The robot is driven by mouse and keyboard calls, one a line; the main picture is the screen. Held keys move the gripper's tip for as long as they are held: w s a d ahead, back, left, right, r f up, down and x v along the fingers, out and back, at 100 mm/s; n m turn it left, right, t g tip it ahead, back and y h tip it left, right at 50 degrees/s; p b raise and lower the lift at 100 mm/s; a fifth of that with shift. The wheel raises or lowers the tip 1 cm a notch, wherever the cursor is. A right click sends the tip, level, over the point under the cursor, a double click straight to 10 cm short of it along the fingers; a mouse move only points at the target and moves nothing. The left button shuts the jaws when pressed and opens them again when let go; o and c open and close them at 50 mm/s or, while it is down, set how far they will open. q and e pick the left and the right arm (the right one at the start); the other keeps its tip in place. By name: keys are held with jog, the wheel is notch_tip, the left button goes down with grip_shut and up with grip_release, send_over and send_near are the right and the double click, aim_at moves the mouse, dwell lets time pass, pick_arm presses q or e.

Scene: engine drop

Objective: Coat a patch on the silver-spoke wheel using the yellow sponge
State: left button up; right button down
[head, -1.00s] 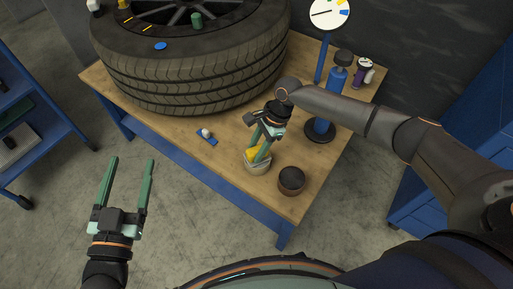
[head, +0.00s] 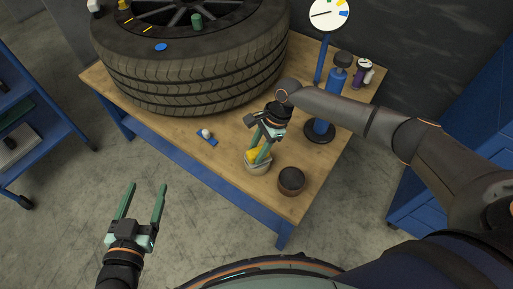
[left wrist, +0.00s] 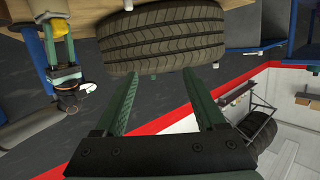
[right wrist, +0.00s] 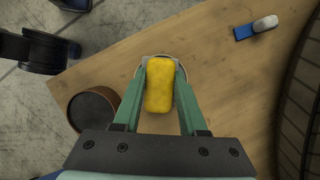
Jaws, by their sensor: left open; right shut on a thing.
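The wheel lies flat on the wooden table, its black tire (head: 190,75) around silver spokes (head: 180,14). The tire also shows in the left wrist view (left wrist: 160,35). The yellow sponge (right wrist: 159,86) stands at a small pale cup (head: 258,168), its lower part hidden in the head view. My right gripper (right wrist: 159,70) is shut on the sponge, one finger on each side. It reaches down over the cup from above. My left gripper (head: 144,187) is open and empty, in front of the table's left part and apart from the wheel.
A dark-topped round pot (head: 291,180) stands right of the cup. A small blue-and-white item (head: 207,137) lies left of it. A blue pump with a dial (head: 329,13) stands behind my right arm.

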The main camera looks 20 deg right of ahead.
aim_at(257, 150)
jog(key=shift+w+r+p, duration=0.1)
jog(key=shift+r+p, duration=0.25)
jog(key=shift+r, duration=0.05)
jog(key=shift+r+p, duration=0.3)
jog(key=shift+p, duration=0.05)
pick_arm(q)
jog(key=shift+s+f+n+g+y+p, duration=0.6)
jog(key=shift+s+f+g, duration=2.6)
jog(key=shift+f, duration=2.2)
pick_arm(e)
jog(key=shift+r, duration=0.45)
pick_arm(q)
jog(key=shift+t, duration=0.4)
jog(key=r+p, duration=0.2)
jog(key=p, duration=0.1)
jog(key=d+r+p, duration=0.1)
jog(key=r+p, duration=0.2)
jog(key=shift+d, duration=0.2)
pick_arm(e)
notch_tip(257, 150, up, 5)
jog(key=shift+f, duration=0.2)
